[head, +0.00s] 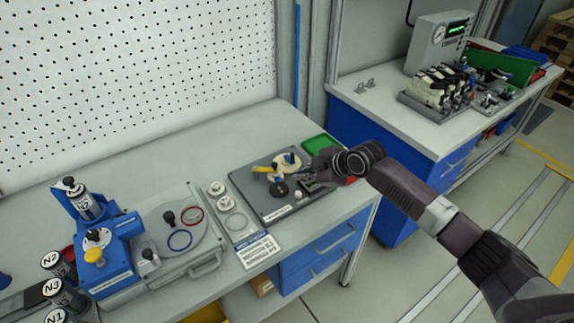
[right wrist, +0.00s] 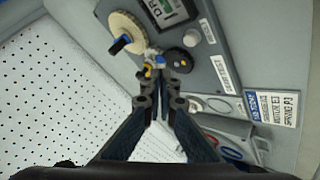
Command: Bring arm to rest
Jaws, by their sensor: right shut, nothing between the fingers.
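My right arm comes in from the right in the head view, and its dark gripper (head: 318,170) is above the right side of a grey panel (head: 272,212) on the workbench. In the right wrist view the two fingers (right wrist: 160,92) are together and hold nothing. They point toward the panel (right wrist: 213,60), near a blue-and-yellow part and a black knob (right wrist: 180,61). I cannot tell the exact gap between fingertips and panel. My left gripper is in neither view.
A blue fixture (head: 105,262), a plate with red and blue rings (head: 178,228) and several N-labelled cylinders stand at the left of the bench. A green tray (head: 322,143) lies behind the panel. A second bench (head: 405,130) stands at the right, with floor between.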

